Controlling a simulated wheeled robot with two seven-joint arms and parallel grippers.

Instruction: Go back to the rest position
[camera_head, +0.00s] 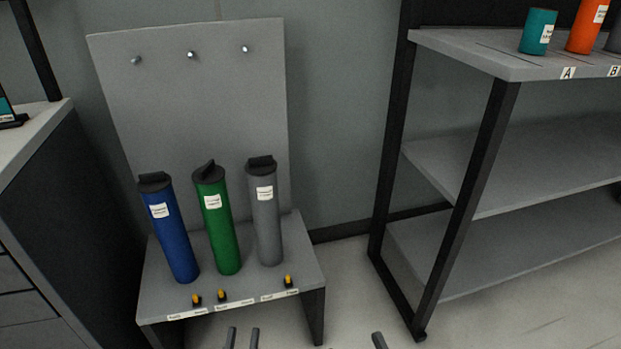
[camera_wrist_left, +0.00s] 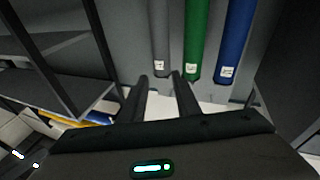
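My left gripper (camera_head: 242,336) shows at the bottom edge of the head view, in front of the grey stand. Its two fingers are apart with nothing between them, and they also show apart in the left wrist view (camera_wrist_left: 161,82). At the bottom edge to the right, a small dark tip of my right gripper (camera_head: 379,341) shows; the rest is out of frame, so its opening cannot be told. Three capped tubes stand on the stand: blue (camera_head: 171,236), green (camera_head: 218,226) and grey (camera_head: 265,219). No gripper touches them.
The grey stand (camera_head: 160,300) has a back panel with three pegs and yellow-tipped switches along its front. A black-framed shelf (camera_head: 450,53) at right carries a teal roll (camera_head: 538,31) and an orange roll (camera_head: 586,27). A dark cabinet (camera_head: 60,220) is at left. Open floor lies between stand and shelf.

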